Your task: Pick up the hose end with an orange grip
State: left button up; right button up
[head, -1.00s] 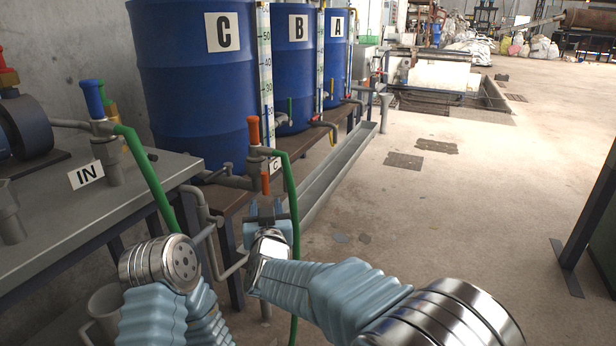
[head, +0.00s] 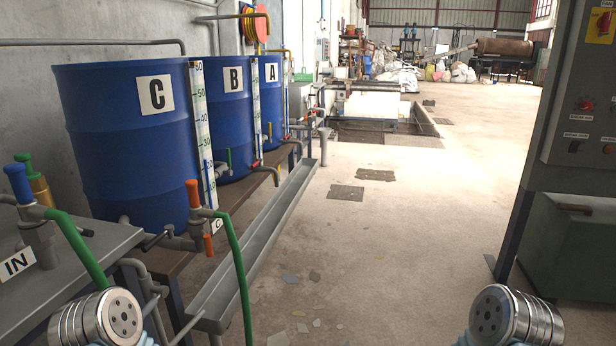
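The hose end with an orange grip (head: 193,194) stands upright on the pipe fitting in front of drum C (head: 130,130). A green hose (head: 240,265) curves from it down to the right and out at the bottom edge. A second, smaller orange piece (head: 208,244) sits just below it on the same pipework. Only metal joints of my arms show, at the bottom left and bottom right. Both my grippers are out of view, so whether they hold anything is hidden.
A hose end with a blue grip (head: 18,183) stands on the grey bench (head: 75,265) by the IN sign (head: 18,262). Drums B (head: 233,125) and A (head: 271,105) stand behind drum C. A grey trough (head: 255,240) runs alongside.

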aim_at(199, 216)
jog(key=u, duration=2.55)
jog(key=k+l, duration=0.1)
jog(key=l, duration=0.35)
jog(key=k+l, duration=0.1)
jog(key=l, duration=0.35)
jog(key=k+l, duration=0.15)
jog(key=l, duration=0.25)
jog(key=k+l, duration=0.1)
jog(key=l, duration=0.35)
